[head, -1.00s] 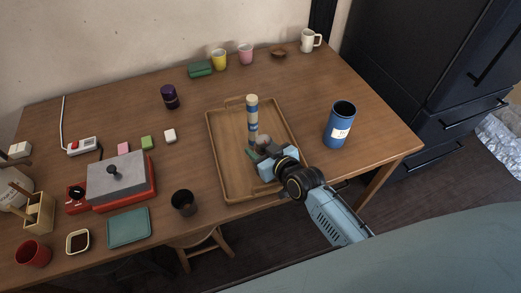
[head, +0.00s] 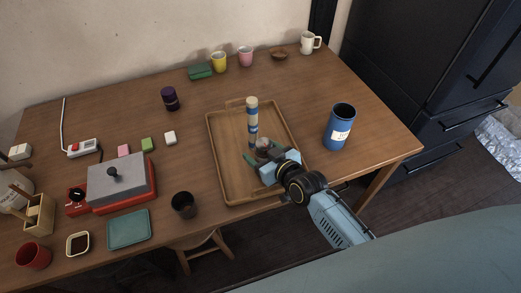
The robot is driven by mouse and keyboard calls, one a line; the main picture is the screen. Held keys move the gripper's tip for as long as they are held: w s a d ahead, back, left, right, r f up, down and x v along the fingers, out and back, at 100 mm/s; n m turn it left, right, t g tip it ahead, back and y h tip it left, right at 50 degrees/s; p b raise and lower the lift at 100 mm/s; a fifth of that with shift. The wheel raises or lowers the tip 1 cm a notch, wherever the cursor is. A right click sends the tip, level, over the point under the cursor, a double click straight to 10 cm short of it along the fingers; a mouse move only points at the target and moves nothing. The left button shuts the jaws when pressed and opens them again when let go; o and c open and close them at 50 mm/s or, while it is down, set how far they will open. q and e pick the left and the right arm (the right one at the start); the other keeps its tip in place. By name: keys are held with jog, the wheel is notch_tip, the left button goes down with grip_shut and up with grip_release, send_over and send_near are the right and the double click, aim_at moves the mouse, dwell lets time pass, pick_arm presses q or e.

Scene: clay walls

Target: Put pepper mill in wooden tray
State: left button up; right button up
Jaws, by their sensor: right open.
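The pepper mill (head: 252,117), a tall cylinder with beige, blue and white bands, stands upright inside the wooden tray (head: 222,165). The tray is a shallow brown rectangle near the table's front edge, with a handle at its far end. My right gripper (head: 259,153) is open, low over the tray at the mill's near side, its fingers close to the mill's base. The base is partly hidden, and I cannot tell whether a finger touches it. My left gripper is out of view.
A blue canister (head: 339,127) stands right of the tray, and a dark cup (head: 184,204) at its left. A purple jar (head: 170,98) stands farther back. A grey-and-red appliance (head: 117,181) fills the left. The table between tray and back row is clear.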

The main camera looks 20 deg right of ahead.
jog(key=p+v, duration=0.1)
jog(key=v, duration=0.9)
jog(key=shift+p, duration=0.4)
jog(key=shift+s+d+r, duration=0.15)
jog(key=shift+s, duration=0.4)
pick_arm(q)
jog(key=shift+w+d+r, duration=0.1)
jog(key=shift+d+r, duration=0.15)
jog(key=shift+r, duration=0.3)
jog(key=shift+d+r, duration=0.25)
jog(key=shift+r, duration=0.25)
